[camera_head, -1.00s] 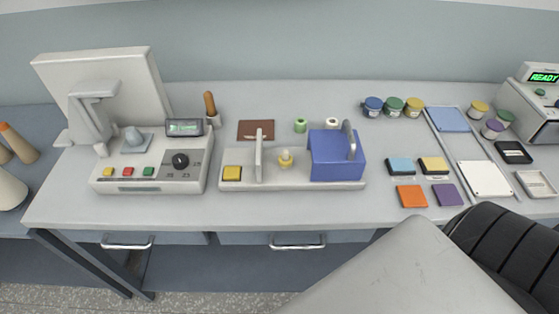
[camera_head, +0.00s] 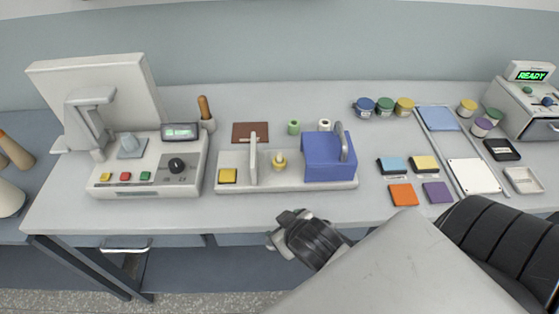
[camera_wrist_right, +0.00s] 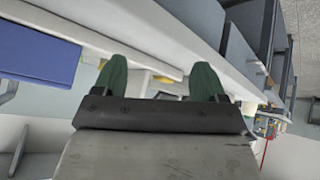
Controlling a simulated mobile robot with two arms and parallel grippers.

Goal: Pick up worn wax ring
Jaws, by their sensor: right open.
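A small yellow ring-like piece (camera_head: 279,164) sits around a pale post on the white fixture (camera_head: 308,186), between an upright plate and a blue block (camera_head: 328,158). It looks like the wax ring, but I cannot make out wear. My right gripper (camera_head: 279,229) is at the table's front edge, in front of the fixture and apart from the ring. In the right wrist view its two green fingertips (camera_wrist_right: 161,80) are spread with nothing held between them. The blue block (camera_wrist_right: 38,50) shows at the upper left there. My left gripper is not in view.
A green roll (camera_head: 293,127) and a white roll (camera_head: 324,125) stand behind the fixture. A control box (camera_head: 150,180) stands left. Coloured pads, jars and a tray (camera_head: 474,176) lie right. A strip of table before the fixture is clear.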

